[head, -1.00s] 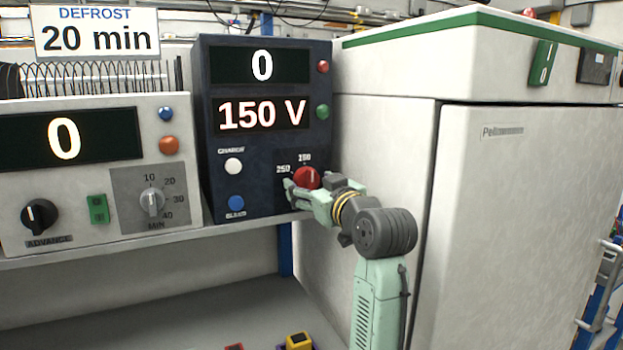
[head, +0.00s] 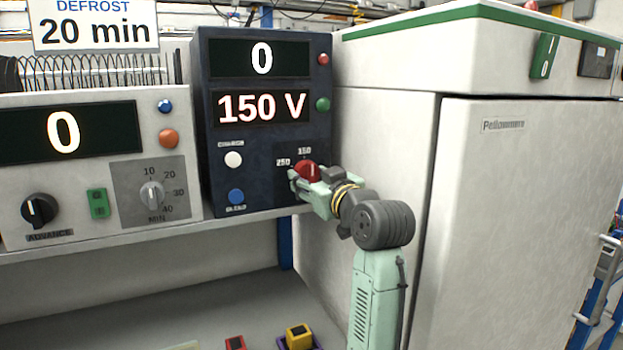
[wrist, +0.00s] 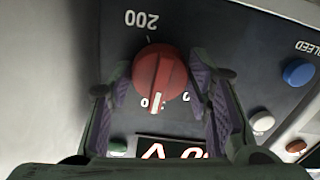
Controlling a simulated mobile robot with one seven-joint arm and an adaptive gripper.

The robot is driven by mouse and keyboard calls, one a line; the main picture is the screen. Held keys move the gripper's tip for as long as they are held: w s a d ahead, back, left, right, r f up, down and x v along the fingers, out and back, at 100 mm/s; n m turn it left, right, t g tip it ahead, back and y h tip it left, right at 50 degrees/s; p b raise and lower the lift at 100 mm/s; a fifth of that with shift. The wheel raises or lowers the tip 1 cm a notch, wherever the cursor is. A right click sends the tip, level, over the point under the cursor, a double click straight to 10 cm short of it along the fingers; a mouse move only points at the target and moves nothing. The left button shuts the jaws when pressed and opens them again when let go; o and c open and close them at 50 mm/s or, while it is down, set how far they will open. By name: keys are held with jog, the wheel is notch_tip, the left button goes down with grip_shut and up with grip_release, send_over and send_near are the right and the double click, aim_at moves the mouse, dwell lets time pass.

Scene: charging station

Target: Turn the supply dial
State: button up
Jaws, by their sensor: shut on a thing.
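The supply dial is a red round knob (head: 306,170) with a white pointer line, low on the right of the dark blue power unit (head: 215,140). The labels 250 and 150 stand by it, and its pointer is towards 150. The red knob also fills the middle of the wrist view (wrist: 158,70), where a 200 label shows too. My gripper (head: 306,181) is shut on the knob, one finger on each side in the wrist view (wrist: 161,88). It partly hides the knob's lower part in the head view. The unit's displays read 0 and 150 V.
A white charge button (head: 233,159) and blue bleed button (head: 236,196) sit left of the dial. A cream timer unit (head: 100,215) stands further left on the shelf. A large white cabinet (head: 540,200) is close on the right.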

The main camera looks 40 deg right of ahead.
jog(key=shift+w+a+m, duration=0.1)
jog(key=shift+m, duration=1.1)
jog(key=shift+c, duration=0.4)
jog(key=m, duration=0.3)
jog(key=o, duration=1.2)
jog(key=shift+c, duration=0.2)
jog(key=v, duration=1.2)
